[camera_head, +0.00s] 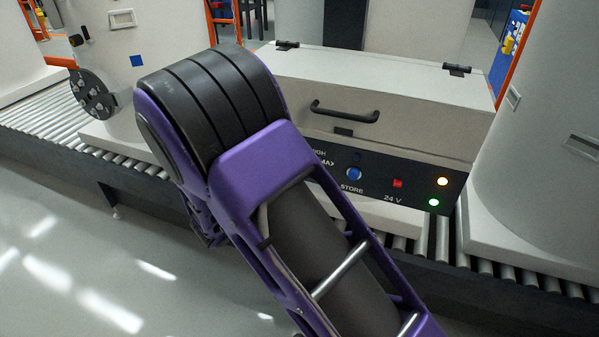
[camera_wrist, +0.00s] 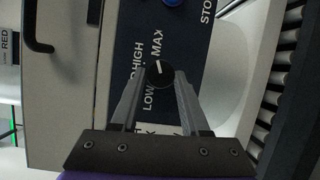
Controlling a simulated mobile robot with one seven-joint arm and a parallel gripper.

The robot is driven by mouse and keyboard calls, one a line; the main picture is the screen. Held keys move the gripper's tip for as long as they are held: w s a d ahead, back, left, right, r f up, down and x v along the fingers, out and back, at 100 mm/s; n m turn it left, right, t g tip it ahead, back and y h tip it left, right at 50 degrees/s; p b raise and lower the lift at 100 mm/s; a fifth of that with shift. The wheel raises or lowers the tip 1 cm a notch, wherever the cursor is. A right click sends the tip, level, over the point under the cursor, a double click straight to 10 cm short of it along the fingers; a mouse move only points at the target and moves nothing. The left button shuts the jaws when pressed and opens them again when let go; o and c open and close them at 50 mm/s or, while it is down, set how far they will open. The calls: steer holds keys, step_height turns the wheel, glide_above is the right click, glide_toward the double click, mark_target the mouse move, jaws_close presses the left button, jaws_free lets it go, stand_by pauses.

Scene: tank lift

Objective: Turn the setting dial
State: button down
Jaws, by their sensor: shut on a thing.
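The setting dial (camera_wrist: 160,74) is a round black knob with a white pointer line, on the dark front panel of a white box. The words LOW, HIGH and MAX are printed beside it. In the wrist view the pointer runs roughly upward, toward the MAX side; its exact setting is hard to tell. My gripper (camera_wrist: 160,80) has its two grey fingers on either side of the dial and is shut on it. In the head view the dial and my gripper are hidden behind my purple arm.
A black handle (camera_head: 344,112) sticks out above. The box stands on a roller conveyor (camera_head: 485,266) between large pale tanks (camera_head: 545,130).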

steer(key=shift+m, duration=0.6)
steer(key=shift+r+g+y, duration=0.1)
steer(key=shift+g+y, duration=0.2)
steer(key=shift+c, duration=2)
jaws_free()
steer(key=v, duration=1.7)
steer(key=shift+s+p, duration=0.15)
steer(key=shift+p, duration=0.2)
